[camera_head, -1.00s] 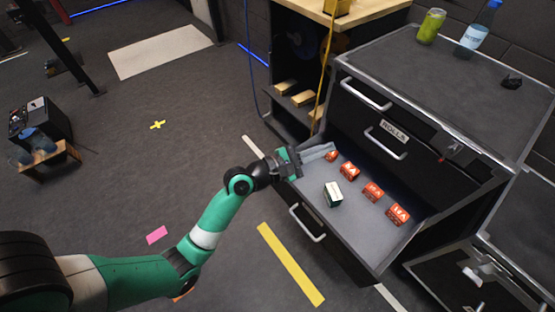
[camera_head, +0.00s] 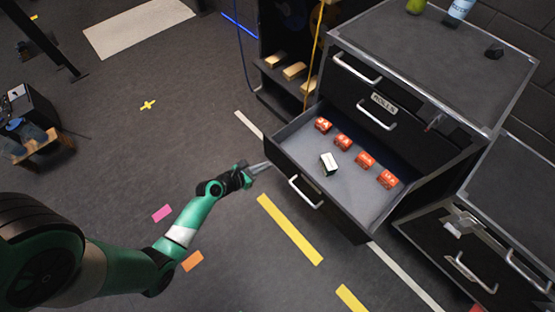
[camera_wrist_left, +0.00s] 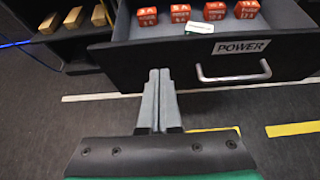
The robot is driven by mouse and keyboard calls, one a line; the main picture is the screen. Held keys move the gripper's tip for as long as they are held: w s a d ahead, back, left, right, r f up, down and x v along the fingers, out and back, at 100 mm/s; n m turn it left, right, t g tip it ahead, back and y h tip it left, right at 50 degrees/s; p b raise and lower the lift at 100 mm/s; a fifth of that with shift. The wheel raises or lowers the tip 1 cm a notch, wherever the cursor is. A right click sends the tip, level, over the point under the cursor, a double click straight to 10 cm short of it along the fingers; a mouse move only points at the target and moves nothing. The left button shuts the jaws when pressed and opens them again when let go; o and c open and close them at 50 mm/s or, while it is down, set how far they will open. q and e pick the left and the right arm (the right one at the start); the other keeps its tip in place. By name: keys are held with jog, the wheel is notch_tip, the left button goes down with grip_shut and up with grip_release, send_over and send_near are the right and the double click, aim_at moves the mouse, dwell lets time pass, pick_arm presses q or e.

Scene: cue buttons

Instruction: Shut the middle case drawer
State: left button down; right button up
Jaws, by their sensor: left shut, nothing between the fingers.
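The open drawer (camera_head: 345,205) juts out of the black case, below two shut drawers. Its front in the left wrist view carries a POWER label (camera_wrist_left: 241,46) and a metal handle (camera_wrist_left: 235,76). Inside are several red-orange boxes (camera_head: 365,160) and one green-and-white box (camera_head: 328,163). My left gripper (camera_head: 266,167) is shut and empty, at the outer face of the drawer front near its left end. In the left wrist view its fingertips (camera_wrist_left: 158,74) overlap the front, left of the label; I cannot tell whether they touch. My right gripper is not in view.
The shut drawer above has a ROLLS label (camera_head: 384,103). A can (camera_head: 416,5) and a bottle (camera_head: 458,12) stand on the case top. A shelf with wooden blocks (camera_head: 294,71) is beside the case. A lower case (camera_head: 460,250) stands at right. Floor before the drawer is clear.

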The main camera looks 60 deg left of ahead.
aim_at(284, 155)
pick_arm(q)
jog(key=w, duration=0.1)
jog(key=w+f+b, duration=0.1)
jog(key=w, duration=0.1)
jog(key=w+a+b, duration=0.1)
jog(key=w, duration=0.1)
jog(key=shift+w+f, duration=0.25)
jog(key=shift+w+a+r, duration=0.1)
jog(key=shift+w+a, duration=0.05)
jog(key=shift+w, duration=0.2)
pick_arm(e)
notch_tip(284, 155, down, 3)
